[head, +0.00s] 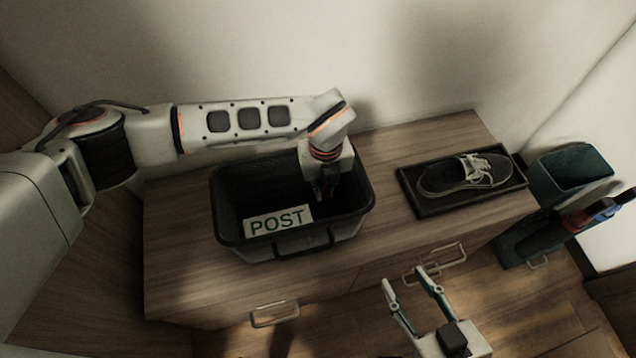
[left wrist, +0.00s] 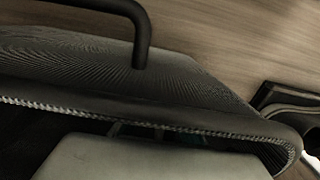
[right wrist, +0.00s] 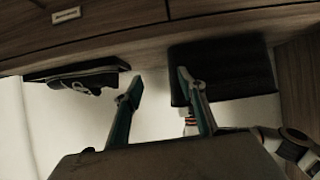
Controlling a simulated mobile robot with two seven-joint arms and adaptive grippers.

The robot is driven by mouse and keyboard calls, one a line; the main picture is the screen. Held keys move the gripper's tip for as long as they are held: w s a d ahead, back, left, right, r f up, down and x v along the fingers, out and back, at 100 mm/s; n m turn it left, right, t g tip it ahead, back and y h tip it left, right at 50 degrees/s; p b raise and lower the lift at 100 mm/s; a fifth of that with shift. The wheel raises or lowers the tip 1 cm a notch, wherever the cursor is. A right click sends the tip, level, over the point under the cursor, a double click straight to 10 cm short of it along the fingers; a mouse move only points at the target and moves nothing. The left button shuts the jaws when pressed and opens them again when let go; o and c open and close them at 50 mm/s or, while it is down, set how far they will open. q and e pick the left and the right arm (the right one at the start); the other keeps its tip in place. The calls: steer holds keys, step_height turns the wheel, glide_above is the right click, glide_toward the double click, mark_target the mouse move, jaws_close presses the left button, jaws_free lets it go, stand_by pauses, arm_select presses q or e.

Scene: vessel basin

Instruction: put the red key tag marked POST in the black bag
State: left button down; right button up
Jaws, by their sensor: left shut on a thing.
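The black bag (head: 222,200) stands open on the wooden cabinet, with a dark handle at its front; its rim and side also show close up in the left wrist view (left wrist: 90,60). A pale plate with the dark word POST (head: 278,220) shows at the bag's opening near the front rim. I can make out no red tag. My left gripper (head: 324,194) reaches down into the right part of the bag. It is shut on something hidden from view. My right gripper (head: 405,276) is open and empty in front of the cabinet; its spread fingers show in the right wrist view (right wrist: 158,82).
A dark tray (head: 409,195) with a dark shoe (head: 465,176) lies on the cabinet right of the bag. A teal bin (head: 570,172) stands beyond the cabinet's right end. Drawer handles (head: 274,314) stick out at the front. The cabinet top between bag and tray is clear.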

arm_select(q)
steer(key=shift+a+f, duration=0.1)
steer(key=shift+f, duration=0.5)
steer(key=shift+r, duration=0.15)
arm_select(e)
steer(key=shift+w+a+r, duration=0.45)
steer(key=shift+w+a, duration=0.05)
arm_select(q)
steer(key=c, duration=2.1)
jaws_free()
steer(key=shift+f, duration=0.2)
steer(key=shift+c, duration=0.2)
arm_select(e)
steer(key=shift+s+d+f, duration=0.15)
steer(key=shift+s+f, duration=0.25)
steer(key=shift+f, duration=0.05)
